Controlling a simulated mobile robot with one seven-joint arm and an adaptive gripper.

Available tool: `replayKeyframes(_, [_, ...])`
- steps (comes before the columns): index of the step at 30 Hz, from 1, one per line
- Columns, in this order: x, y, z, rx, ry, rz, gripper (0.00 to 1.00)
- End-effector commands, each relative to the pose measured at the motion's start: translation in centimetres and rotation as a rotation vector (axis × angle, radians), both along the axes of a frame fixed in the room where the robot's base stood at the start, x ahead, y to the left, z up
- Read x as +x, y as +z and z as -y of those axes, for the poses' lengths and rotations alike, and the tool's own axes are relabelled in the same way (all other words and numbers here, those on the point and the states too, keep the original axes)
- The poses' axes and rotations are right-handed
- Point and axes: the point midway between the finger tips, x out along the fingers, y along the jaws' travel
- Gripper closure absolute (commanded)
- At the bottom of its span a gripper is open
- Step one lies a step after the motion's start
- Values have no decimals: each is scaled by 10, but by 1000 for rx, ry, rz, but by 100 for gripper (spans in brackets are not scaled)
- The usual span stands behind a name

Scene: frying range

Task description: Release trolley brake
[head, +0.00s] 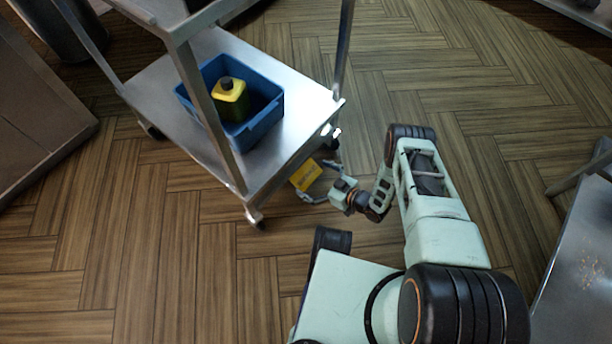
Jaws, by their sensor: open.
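The metal trolley (285,130) stands at the upper left, with casters under its lower shelf. A yellow plate-like part (305,175), possibly the brake pedal, sits low at the trolley's right end, between the near caster (256,216) and the far caster (330,138). My gripper (313,181) is low at this end, its fingers spread open on either side of the yellow part. I cannot tell whether they touch it. Whether the brake is on or off does not show clearly.
A blue bin (265,128) with a yellow-and-dark bottle (230,100) stands on the lower shelf. A metal table (585,260) is at the right edge, a cabinet (40,120) at the left. The wooden floor (480,90) is clear behind my arm.

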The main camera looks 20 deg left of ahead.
Motion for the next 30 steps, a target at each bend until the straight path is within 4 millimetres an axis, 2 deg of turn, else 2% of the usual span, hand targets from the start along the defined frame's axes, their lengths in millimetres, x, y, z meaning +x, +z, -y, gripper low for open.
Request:
replayKeyframes(1, [3,-6,-7,0,1,1,0])
replayKeyframes(6, [9,-12,-22,-1,0,0,0])
replayKeyframes(17, [11,-12,-27,-1,-1,-1,0])
replayKeyframes(30, [11,-12,-26,-1,0,0,47])
